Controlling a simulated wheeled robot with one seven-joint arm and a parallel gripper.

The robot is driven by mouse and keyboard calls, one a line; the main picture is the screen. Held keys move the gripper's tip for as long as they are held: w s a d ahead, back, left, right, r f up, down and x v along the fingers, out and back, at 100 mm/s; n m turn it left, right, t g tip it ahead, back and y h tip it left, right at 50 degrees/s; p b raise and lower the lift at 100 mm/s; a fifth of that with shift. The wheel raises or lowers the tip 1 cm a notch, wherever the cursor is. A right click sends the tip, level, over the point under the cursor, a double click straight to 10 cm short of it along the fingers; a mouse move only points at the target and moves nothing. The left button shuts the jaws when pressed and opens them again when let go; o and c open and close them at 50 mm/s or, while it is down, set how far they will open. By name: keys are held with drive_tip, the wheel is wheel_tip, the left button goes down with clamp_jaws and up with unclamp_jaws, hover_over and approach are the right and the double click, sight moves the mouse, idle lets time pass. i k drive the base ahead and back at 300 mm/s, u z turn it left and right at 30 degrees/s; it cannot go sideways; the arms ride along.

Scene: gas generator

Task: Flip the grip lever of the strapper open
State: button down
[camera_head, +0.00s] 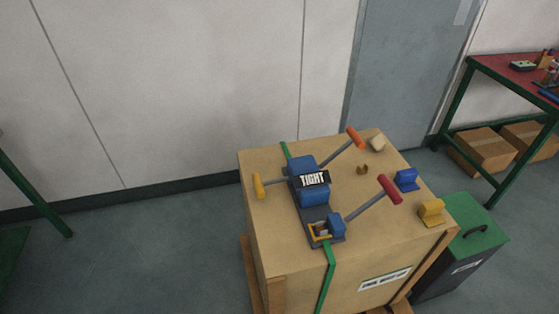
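The strapper (312,193) is a blue and dark grey tool on top of a wooden crate (265,222). A black plate on it reads "TIGHT". A green strap (326,278) runs under it and down the crate's front. Three levers stick out: one with a yellow handle (259,186) to the left, one with an orange handle (355,137) to the upper right, and one with a red handle (390,190) to the right. I cannot tell which is the grip lever. A small yellow frame (319,232) sits at the strapper's near end. My gripper is not in view.
A blue block (406,180), a yellow block (431,212), a beige block (377,143) and a small brown piece (362,169) lie on the crate's right part. A green-lidded bin (478,228) stands close at right. A red-topped table (506,69) is farther right.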

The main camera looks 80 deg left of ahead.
sight(259, 186)
drive_tip(key=u, duration=0.05)
drive_tip(key=k, duration=0.5)
drive_tip(key=u, duration=2.65)
drive_tip(key=i, duration=0.5)
drive_tip(key=u, duration=0.1)
